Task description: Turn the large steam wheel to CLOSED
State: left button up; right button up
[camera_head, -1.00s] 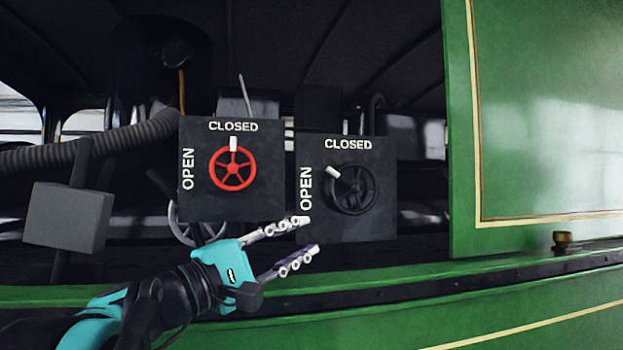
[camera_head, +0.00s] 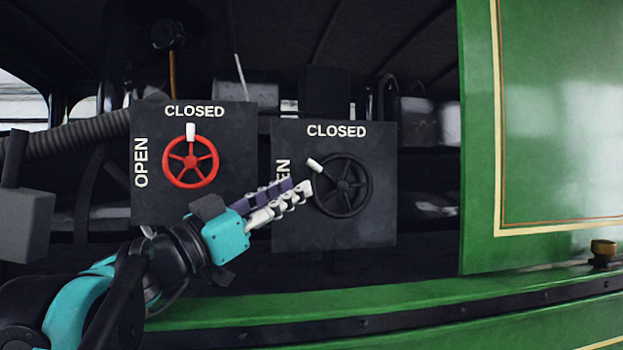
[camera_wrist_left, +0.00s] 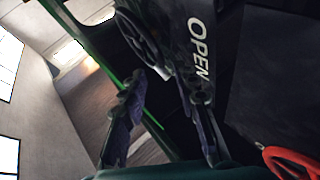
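The black wheel (camera_head: 343,184) sits on the right dark panel (camera_head: 360,232) and looks a little larger than the red wheel (camera_head: 190,162). Its white knob (camera_head: 314,165) points to the upper left, between the OPEN and CLOSED labels. The red wheel's white knob points up at CLOSED. My left gripper (camera_head: 297,187) is in front of the right panel, just left of the black wheel, covering part of its OPEN label. In the left wrist view its fingers (camera_wrist_left: 172,85) are apart and empty, with the black wheel (camera_wrist_left: 137,42) and white knob (camera_wrist_left: 157,69) beyond their tips. My right gripper is not in view.
A green tram panel (camera_head: 560,130) stands at the right, and a green ledge (camera_head: 400,290) runs below the wheels. A brass fitting (camera_head: 603,250) sits on the ledge. A grey box (camera_head: 22,225) and a ribbed hose (camera_head: 70,138) are at the left.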

aim_at(315, 176)
pick_arm(q)
jog(key=p+x, duration=0.1)
jog(key=x, duration=0.6)
jog(key=shift+s, duration=0.1)
jog(key=shift+s, duration=0.1)
grip_shut()
